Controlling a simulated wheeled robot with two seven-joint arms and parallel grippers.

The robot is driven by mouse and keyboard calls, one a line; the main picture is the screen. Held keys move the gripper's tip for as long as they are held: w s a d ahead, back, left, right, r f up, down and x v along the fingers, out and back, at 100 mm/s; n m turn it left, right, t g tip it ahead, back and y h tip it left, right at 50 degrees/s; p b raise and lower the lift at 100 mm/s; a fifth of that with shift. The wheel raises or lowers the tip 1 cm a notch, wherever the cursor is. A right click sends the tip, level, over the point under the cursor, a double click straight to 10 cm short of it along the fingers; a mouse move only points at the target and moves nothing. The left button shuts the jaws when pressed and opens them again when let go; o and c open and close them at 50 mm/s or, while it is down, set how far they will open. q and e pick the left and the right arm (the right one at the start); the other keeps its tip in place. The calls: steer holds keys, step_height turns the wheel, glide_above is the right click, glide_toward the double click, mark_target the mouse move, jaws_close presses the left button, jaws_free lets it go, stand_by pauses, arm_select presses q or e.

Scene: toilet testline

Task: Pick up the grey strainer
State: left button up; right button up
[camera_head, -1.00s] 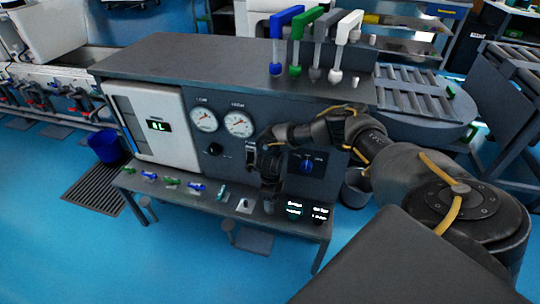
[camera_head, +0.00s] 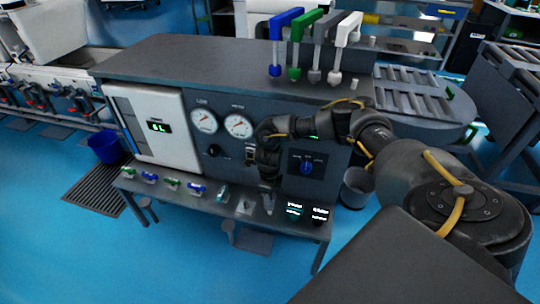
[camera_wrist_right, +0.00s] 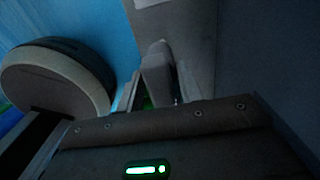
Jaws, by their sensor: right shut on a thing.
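My right gripper (camera_head: 268,198) reaches down to the front shelf of the test bench, at the shelf's right half. In the right wrist view its fingers (camera_wrist_right: 159,92) are shut on a small pale grey piece, which I take for the grey strainer (camera_wrist_right: 157,68). In the head view the held piece is too small and dark to make out clearly. My left gripper is not in view.
Coloured handles (camera_head: 300,45) stand on top.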

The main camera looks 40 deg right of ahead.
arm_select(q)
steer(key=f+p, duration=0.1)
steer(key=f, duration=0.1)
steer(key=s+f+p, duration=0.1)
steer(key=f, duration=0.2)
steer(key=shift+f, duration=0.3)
arm_select(e)
steer(key=s+a+r, duration=0.6)
steer(key=a+r, duration=0.3)
steer(key=a, duration=0.2)
steer(key=shift+a, duration=0.4)
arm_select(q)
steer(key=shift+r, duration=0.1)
arm_select(e)
steer(key=shift+r, duration=0.1)
arm_select(q)
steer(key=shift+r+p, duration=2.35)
steer(key=shift+p, duration=0.2)
arm_select(e)
steer(key=shift+r, duration=2.4)
